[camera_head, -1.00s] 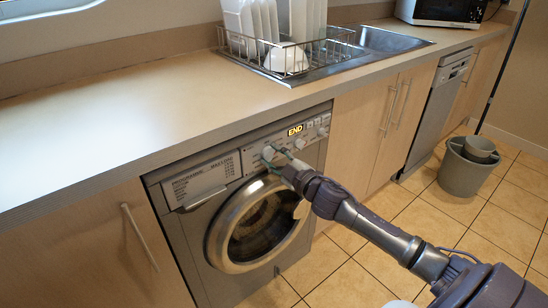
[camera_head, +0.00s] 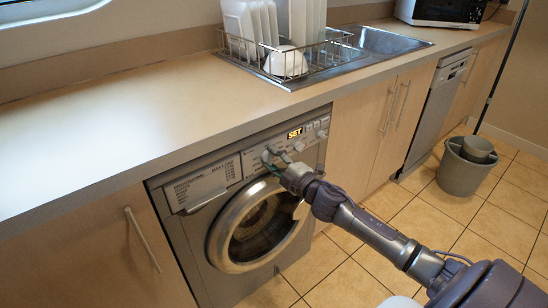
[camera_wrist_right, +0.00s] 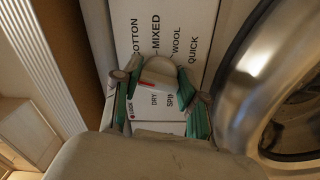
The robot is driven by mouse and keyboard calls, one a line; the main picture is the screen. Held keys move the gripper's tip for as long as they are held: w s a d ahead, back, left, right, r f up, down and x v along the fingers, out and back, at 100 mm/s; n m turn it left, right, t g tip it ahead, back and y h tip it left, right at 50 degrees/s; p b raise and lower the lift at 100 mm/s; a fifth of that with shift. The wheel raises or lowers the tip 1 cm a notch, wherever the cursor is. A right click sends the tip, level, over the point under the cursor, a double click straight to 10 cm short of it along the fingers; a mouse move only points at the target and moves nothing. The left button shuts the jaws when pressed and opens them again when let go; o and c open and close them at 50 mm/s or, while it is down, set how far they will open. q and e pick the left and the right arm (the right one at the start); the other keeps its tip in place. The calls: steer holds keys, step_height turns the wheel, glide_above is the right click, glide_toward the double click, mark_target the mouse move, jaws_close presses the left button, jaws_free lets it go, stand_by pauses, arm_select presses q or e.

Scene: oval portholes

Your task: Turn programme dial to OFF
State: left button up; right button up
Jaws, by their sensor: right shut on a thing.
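The washing machine (camera_head: 228,285) stands under the worktop, with its control panel along the top. The pale programme dial (camera_head: 266,156) is on the panel, left of the lit display (camera_head: 294,134), which reads SET. My right gripper (camera_head: 273,160) is shut on the dial. In the right wrist view its green-padded fingers (camera_wrist_right: 158,90) sit on either side of the dial (camera_wrist_right: 160,72), which shows a red mark. My left gripper is not in view.
The round door (camera_head: 258,230) is shut, just below the panel. The worktop (camera_head: 130,115) overhangs the machine. A dish rack (camera_head: 285,60) stands by the sink. A grey bucket (camera_head: 465,172) is on the tiled floor at right.

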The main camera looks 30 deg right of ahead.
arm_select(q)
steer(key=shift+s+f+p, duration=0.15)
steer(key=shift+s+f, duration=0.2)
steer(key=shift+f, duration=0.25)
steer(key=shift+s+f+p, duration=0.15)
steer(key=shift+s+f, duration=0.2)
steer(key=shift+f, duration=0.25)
arm_select(e)
steer(key=shift+n, duration=1.6)
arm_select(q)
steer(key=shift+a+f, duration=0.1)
arm_select(e)
steer(key=o, duration=1.1)
steer(key=shift+o, duration=0.2)
steer(key=s, duration=1.2)
steer(key=shift+d, duration=0.45)
